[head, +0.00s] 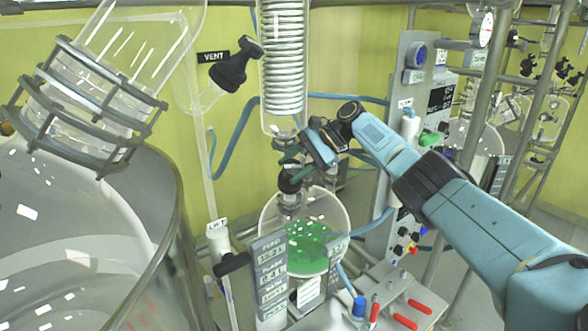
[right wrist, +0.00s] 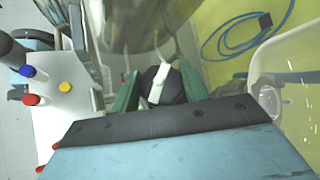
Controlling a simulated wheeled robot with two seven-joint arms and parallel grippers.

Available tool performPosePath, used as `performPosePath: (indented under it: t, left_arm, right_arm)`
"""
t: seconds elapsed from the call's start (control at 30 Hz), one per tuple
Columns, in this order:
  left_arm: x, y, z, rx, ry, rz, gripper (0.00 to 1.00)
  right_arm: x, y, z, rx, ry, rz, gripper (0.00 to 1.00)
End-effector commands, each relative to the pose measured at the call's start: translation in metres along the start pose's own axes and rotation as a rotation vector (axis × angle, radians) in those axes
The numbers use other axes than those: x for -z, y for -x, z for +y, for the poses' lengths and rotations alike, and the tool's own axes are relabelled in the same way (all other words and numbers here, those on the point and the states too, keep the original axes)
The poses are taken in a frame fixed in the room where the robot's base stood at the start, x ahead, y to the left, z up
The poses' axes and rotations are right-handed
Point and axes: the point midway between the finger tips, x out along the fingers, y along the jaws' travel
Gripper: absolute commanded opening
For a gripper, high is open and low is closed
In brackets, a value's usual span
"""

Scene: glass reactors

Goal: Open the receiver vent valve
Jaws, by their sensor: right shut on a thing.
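My right gripper (head: 290,155) reaches in from the right, beside the glass neck above the receiver flask (head: 330,212), which holds green liquid. In the right wrist view its green fingers (right wrist: 158,88) are shut on a black valve handle (right wrist: 172,88) with a white part. The fingers hide part of this handle in the head view, and I cannot tell how far it is turned. Another black valve (head: 233,66) is beside the VENT label (head: 213,57), apart from my gripper. A black valve (head: 291,182) sits on the neck just below my gripper. My left gripper is not in view.
A coiled glass condenser (head: 283,55) stands just above my gripper. A large glass vessel (head: 60,235) fills the left. A control panel (head: 405,150) and metal posts stand to the right. A blue hose (head: 222,158) runs behind.

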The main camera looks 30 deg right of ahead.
Motion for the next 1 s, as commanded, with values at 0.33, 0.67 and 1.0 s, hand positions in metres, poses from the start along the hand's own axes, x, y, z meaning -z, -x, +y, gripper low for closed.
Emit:
performPosePath:
  t: [0.33,0.67,1.0]
  left_arm:
    - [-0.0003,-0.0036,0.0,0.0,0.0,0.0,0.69]
    - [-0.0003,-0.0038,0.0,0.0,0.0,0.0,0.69]
    - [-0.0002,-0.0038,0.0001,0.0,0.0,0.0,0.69]
  right_arm:
    - [-0.0018,-0.002,-0.0003,-0.05,0.035,-0.005,0.22]
    - [-0.0018,-0.0025,0.0004,-0.059,0.04,-0.006,0.22]
    - [-0.0014,-0.0023,0.0004,-0.058,0.039,-0.004,0.66]
